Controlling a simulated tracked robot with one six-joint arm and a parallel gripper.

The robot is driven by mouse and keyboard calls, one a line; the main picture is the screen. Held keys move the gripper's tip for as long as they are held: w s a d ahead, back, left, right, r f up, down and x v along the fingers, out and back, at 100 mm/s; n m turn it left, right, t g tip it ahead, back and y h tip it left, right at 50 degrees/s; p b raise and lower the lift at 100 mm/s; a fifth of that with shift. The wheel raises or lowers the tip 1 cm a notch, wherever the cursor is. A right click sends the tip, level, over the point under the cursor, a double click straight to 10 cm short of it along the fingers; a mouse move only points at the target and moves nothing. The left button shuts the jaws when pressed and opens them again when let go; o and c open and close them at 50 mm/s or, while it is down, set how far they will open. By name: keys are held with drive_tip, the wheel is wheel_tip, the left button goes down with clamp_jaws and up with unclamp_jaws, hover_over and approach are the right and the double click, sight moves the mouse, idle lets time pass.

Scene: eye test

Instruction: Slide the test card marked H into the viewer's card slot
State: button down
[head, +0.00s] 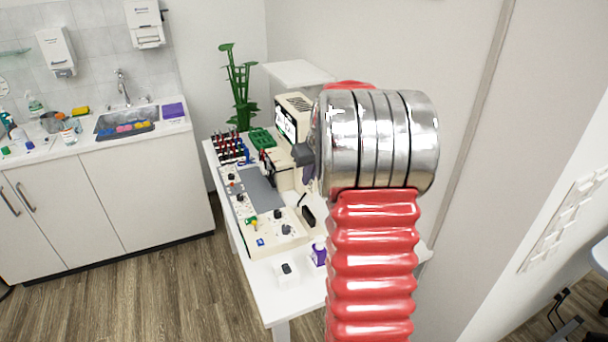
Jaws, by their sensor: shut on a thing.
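My gripper (304,160) shows only in part, as dark grey pieces at the left of my silver wrist, which hides the rest. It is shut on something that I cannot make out. It is above the right side of a cream apparatus (284,219) with knobs and a grey panel, on a white table. A cream box (293,103) with a white, black-marked face stands behind it. I cannot tell which part is the viewer. No card marked H and no card slot can be made out; my arm hides much of the table's right side.
A rack of red and dark items (228,146) and a green tray (262,139) stand at the table's back left. A purple item (319,254) and a small white block with a black top (287,272) are near the front. Walls stand behind and right.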

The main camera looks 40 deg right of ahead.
sight(309, 189)
drive_tip(key=shift+f, duration=0.15)
drive_tip(key=shift+f, duration=2.4)
drive_tip(key=shift+w, duration=0.1)
drive_tip(key=shift+a+r, duration=0.1)
drive_tip(key=shift+f, duration=2.8)
drive_tip(key=c, duration=1.8)
unclamp_jaws()
drive_tip(key=shift+c, duration=0.2)
